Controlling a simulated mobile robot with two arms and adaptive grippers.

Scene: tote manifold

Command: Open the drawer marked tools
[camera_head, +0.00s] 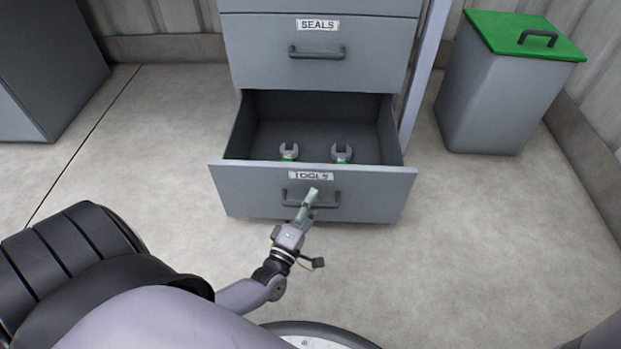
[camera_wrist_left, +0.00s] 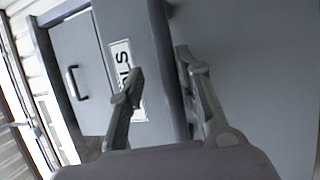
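The grey drawer marked TOOLS (camera_head: 240,185) is the lowest in the cabinet and stands pulled well out, its inside showing. Its dark bar handle (camera_head: 331,200) is on the front below the label. My left gripper (camera_head: 311,196) is at the middle of this handle and covers part of it. In the left wrist view, the fingers of my left gripper (camera_wrist_left: 160,62) are spread apart before the drawer front, with part of the label (camera_wrist_left: 122,62) showing. Whether they touch the handle is unclear. My right gripper is not in view.
Two wrenches (camera_head: 289,151) (camera_head: 341,153) lie in the open drawer. The drawer marked SEALS (camera_head: 375,50) above is shut. A grey bin with a green lid (camera_head: 500,30) stands at the right. The floor on both sides is clear.

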